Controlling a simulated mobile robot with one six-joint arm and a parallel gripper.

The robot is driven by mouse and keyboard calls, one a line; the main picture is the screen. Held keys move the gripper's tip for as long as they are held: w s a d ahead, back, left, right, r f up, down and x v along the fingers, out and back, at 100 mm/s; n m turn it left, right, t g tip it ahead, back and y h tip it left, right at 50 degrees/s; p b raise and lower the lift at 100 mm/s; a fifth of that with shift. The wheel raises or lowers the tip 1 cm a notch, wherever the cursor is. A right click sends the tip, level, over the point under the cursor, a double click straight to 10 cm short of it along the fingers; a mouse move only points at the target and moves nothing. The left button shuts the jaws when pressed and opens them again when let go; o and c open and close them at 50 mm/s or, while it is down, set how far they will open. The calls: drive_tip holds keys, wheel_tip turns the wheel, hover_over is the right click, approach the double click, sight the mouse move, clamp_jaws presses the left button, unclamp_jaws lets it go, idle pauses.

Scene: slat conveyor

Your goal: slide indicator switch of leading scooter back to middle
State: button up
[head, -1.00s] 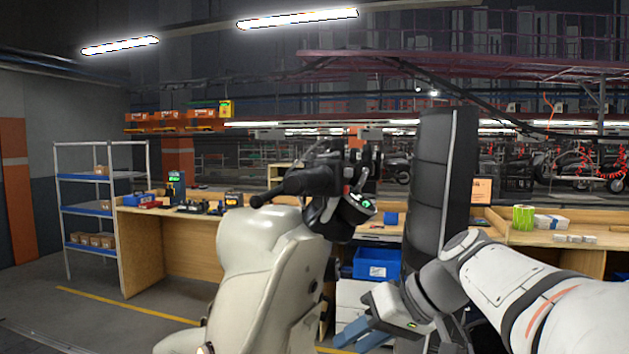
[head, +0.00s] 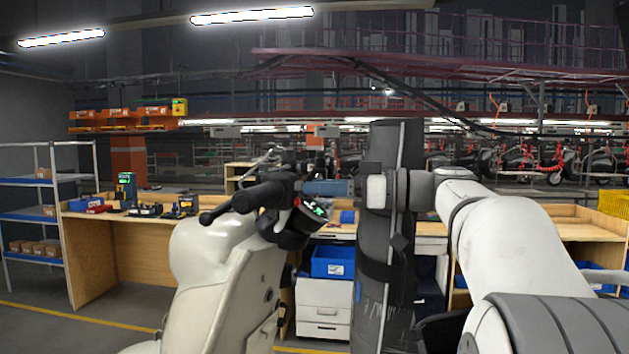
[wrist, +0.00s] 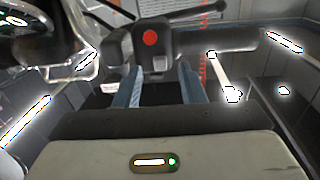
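The cream scooter (head: 215,255) stands at left centre, with its black handlebar grip (head: 262,196) towards the left and a lit green instrument display (head: 313,207). My gripper (head: 308,187) reaches in from the right at handlebar height. In the wrist view, its two blue fingers (wrist: 163,88) are apart with nothing between them. They point at the dark switch housing (wrist: 155,52) with a red button, just beyond the tips. I cannot tell whether they touch it. The indicator switch is too small and dark to make out, so its position cannot be told.
Behind the scooter are a wooden workbench (head: 90,240), a blue bin (head: 333,262) over white drawers (head: 323,308), and a shelf rack (head: 30,215) at left.

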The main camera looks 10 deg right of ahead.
drive_tip(key=shift+x, duration=0.85)
drive_tip(key=shift+c, duration=0.6)
clamp_jaws()
